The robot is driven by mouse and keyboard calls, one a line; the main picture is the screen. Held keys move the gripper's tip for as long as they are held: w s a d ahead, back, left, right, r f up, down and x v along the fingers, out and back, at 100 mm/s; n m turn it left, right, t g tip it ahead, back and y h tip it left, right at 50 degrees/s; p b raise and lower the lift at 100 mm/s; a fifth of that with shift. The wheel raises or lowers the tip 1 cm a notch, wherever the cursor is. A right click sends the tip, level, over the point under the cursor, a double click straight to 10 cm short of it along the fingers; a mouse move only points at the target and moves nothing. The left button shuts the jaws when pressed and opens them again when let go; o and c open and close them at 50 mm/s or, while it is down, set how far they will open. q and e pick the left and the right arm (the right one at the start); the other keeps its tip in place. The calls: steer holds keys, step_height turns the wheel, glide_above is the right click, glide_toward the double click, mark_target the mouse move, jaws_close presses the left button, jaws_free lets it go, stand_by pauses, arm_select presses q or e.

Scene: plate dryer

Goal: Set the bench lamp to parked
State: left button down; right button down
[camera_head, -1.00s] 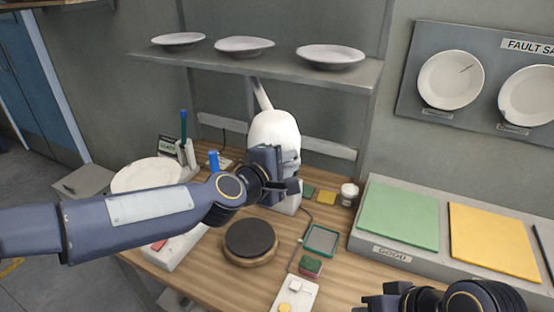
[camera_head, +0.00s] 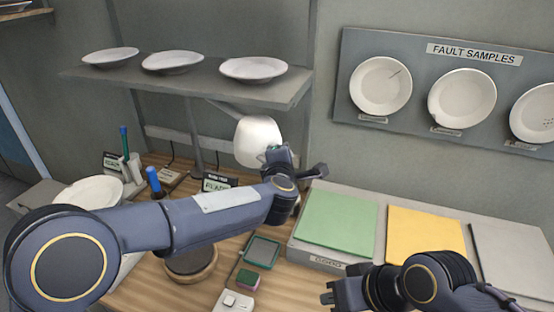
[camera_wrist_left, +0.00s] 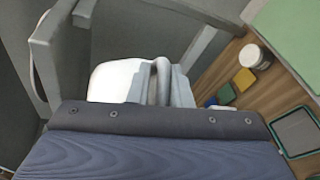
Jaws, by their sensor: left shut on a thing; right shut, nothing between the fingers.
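The bench lamp has a rounded white head (camera_head: 256,141) under the right end of the plate shelf. A grey post (camera_head: 194,138) and a slanting arm (camera_head: 226,109) carry it. My left gripper (camera_head: 292,163) is at the head's lower right side, shut on part of the lamp. The exact grip is hidden by the gripper and wrist. In the left wrist view the white head (camera_wrist_left: 118,80) lies just beyond my gripper body, beside a grey finger. My right gripper (camera_head: 329,294) is shut and empty at the bottom, over the front of the bench.
A shelf (camera_head: 190,85) with three plates hangs above. A grey tray with green (camera_head: 340,217) and yellow (camera_head: 424,234) pads stands to the right. A round turntable (camera_head: 190,264), a green-rimmed tray (camera_head: 261,252) and a sponge (camera_head: 247,280) lie on the bench. Fault sample plates hang on the wall.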

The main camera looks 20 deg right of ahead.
arm_select(q)
steer(key=shift+f, duration=0.3)
arm_select(e)
steer(key=shift+a, duration=0.15)
arm_select(q)
steer(key=shift+d, duration=0.1)
steer(key=c, duration=1.7)
jaws_free()
steer(key=shift+o, duration=1.2)
steer(key=shift+w+d+f, duration=0.1)
steer(key=shift+d, duration=0.15)
steer(key=shift+w+d, duration=0.15)
steer(key=shift+d, duration=0.05)
arm_select(e)
steer(key=shift+w+d+f, duration=0.1)
steer(key=shift+w+d, duration=0.15)
steer(key=shift+d, duration=0.15)
arm_select(q)
steer(key=shift+a, duration=0.15)
